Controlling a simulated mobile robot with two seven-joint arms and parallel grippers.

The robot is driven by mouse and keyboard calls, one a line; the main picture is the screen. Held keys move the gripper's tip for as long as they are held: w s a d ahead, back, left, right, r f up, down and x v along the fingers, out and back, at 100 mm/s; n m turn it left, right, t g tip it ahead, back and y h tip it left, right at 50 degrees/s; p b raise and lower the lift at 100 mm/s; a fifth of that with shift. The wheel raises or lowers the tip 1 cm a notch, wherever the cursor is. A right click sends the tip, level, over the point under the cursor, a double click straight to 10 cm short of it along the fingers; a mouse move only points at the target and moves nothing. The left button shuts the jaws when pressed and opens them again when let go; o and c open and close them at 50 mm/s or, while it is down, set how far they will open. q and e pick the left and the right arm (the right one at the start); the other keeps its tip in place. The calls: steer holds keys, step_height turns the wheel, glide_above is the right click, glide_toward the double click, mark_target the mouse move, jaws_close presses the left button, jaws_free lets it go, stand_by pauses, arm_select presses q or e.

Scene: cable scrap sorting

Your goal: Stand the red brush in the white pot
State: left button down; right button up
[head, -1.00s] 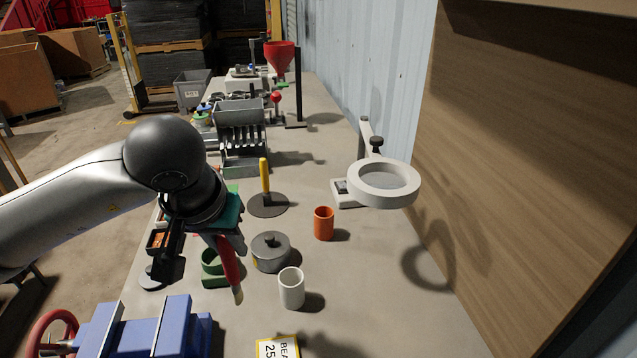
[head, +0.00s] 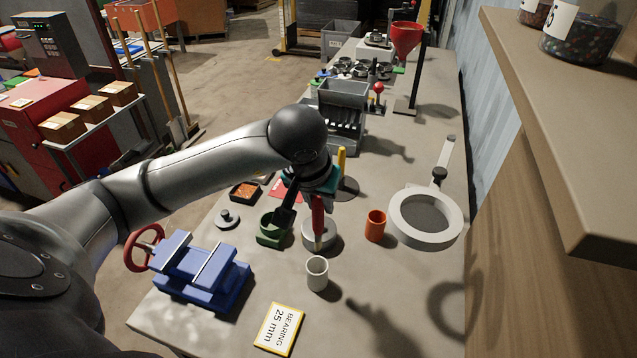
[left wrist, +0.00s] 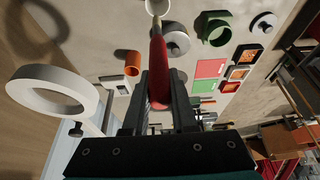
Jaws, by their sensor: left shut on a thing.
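My left gripper (head: 303,200) is shut on the red brush (head: 318,222), and its fingers also show in the left wrist view (left wrist: 162,88). The brush hangs nearly upright with its pale tip down, a little behind the white pot (head: 317,276) in the head view. The pot stands upright on the bench, and I see nothing in it. In the left wrist view the brush (left wrist: 158,65) points toward the white pot (left wrist: 158,7) at the top edge, its tip overlapping the pot's outline. The brush appears to be above the bench. My right gripper is out of view.
A grey lidded pot (head: 331,236) stands behind the brush, with a green holder (head: 268,240) to its left. An orange cup (head: 375,226) and a ring magnifier (head: 398,228) are to the right. A blue vise (head: 205,272) and a bearing sign (head: 279,330) are nearer.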

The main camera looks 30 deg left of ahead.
mark_target(319, 242)
arm_select(q)
steer(key=shift+a, duration=0.2)
steer(key=shift+f+b, duration=1.35)
steer(key=shift+f, duration=0.7)
steer(key=shift+d+f+b, duration=0.1)
steer(key=shift+f+b, duration=1.55)
steer(key=shift+f, duration=1)
steer(key=shift+f+b, duration=1.2)
steer(key=shift+f, duration=0.05)
steer(key=c, duration=0.6)
jaws_free()
steer(key=shift+c, duration=0.2)
